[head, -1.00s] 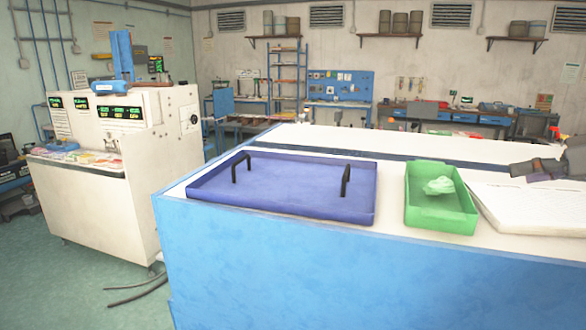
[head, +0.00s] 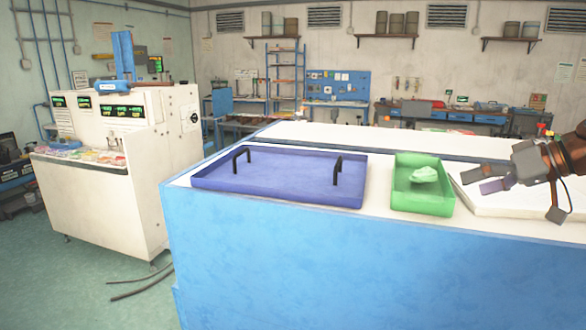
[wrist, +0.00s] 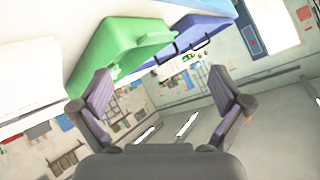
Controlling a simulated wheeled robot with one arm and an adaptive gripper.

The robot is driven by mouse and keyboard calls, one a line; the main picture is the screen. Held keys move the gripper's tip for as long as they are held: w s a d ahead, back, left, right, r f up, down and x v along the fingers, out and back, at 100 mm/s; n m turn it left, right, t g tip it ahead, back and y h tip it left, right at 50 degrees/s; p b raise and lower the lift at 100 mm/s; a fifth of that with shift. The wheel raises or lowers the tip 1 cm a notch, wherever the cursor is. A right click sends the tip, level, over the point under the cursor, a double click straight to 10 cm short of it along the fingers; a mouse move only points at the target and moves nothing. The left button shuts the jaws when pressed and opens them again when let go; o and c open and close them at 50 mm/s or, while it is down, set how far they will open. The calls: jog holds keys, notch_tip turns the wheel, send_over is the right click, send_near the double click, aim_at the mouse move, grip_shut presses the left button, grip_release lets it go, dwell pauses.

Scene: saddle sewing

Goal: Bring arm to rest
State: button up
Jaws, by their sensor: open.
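My gripper (head: 522,200) is at the right side of the head view, above the white board on the workbench and to the right of the green tray. Its fingers are spread apart with nothing between them. In the wrist view both fingers (wrist: 160,85) are also wide apart and empty. The wrist view is tilted, with the green tray (wrist: 110,50) and blue-purple tray (wrist: 205,30) beyond the fingers.
The blue workbench (head: 350,260) carries the purple tray (head: 300,180) with two black handles, the green tray (head: 405,202) holding a crumpled pale green item (head: 424,175), and the white board (head: 500,203). A white machine (head: 100,200) stands at left; floor between is open apart from cables.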

jog(key=s+a+f+m+g+h, duration=0.1)
jog(key=s+a+f+g, duration=0.35)
jog(key=a, duration=0.65)
jog(key=s+a+f+g+h, duration=0.1)
jog(key=s+a+f+g, duration=0.1)
jog(key=s+a+f, duration=0.55)
jog(key=s+a+f+m+g+h, duration=0.1)
jog(key=s+a+f+h, duration=0.1)
jog(key=s+f, duration=0.6)
jog(key=s+a+f+g+h, duration=0.1)
jog(key=s+f+h, duration=0.3)
jog(key=s+f, duration=0.4)
jog(key=s+g, duration=0.1)
jog(key=s, duration=0.2)
jog(key=shift+s+a+m, duration=0.15)
jog(key=shift+a+m, duration=0.2)
jog(key=shift+m, duration=0.05)
